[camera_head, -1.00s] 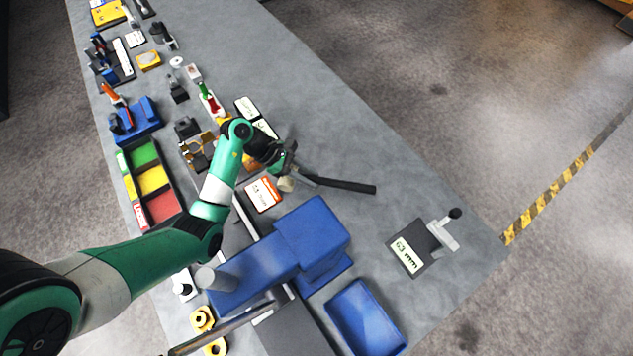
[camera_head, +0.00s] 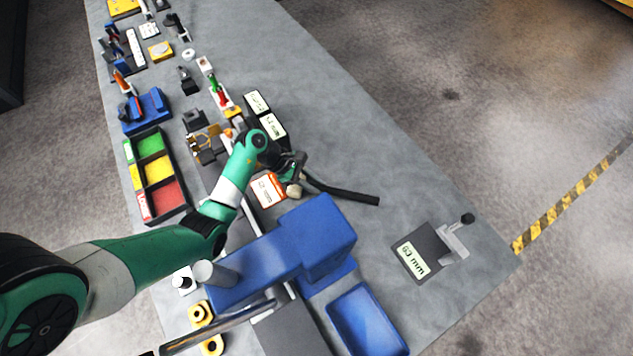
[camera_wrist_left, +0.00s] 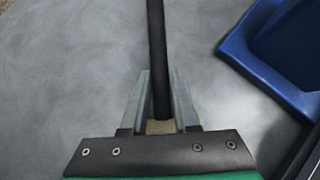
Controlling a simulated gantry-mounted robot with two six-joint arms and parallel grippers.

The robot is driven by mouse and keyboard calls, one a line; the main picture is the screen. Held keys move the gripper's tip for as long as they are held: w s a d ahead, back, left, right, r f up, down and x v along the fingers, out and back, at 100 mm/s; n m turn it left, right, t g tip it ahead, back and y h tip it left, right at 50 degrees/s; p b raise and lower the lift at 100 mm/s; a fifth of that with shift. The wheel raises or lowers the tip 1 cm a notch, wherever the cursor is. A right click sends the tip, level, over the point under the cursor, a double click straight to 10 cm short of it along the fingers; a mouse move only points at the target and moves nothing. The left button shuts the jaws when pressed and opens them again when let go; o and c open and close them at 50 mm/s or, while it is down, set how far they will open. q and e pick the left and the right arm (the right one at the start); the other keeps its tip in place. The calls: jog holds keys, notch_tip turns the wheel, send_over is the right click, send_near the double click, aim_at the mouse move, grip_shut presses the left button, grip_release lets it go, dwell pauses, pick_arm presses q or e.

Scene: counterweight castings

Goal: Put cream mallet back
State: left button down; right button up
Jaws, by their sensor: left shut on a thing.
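The cream mallet has a cream head (camera_head: 293,190) and a long black handle (camera_head: 345,194), which points right in the head view. My left gripper (camera_head: 294,170) is shut on the mallet close to its head. In the left wrist view the black handle (camera_wrist_left: 156,45) runs up between the two grey fingers, with a bit of cream (camera_wrist_left: 160,127) at their base. The mallet seems held above the grey bench; its exact height is hard to tell. My right gripper is not in view.
A blue machine (camera_head: 325,232) and a blue tray (camera_head: 366,322) stand near the gripper. A white-and-orange card (camera_head: 268,191) lies left of the mallet head. Bare bench (camera_head: 370,150) lies beyond the handle.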

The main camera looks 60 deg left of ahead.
pick_arm(q)
jog(key=c, duration=0.7)
grip_release()
jog(key=shift+r+p, duration=0.35)
jog(key=shift+r, duration=0.05)
jog(key=p+v, duration=0.1)
jog(key=v, duration=1)
jog(key=shift+s+a+r+p, duration=0.2)
jog(key=shift+s+a+p, duration=0.1)
jog(key=shift+p, duration=0.1)
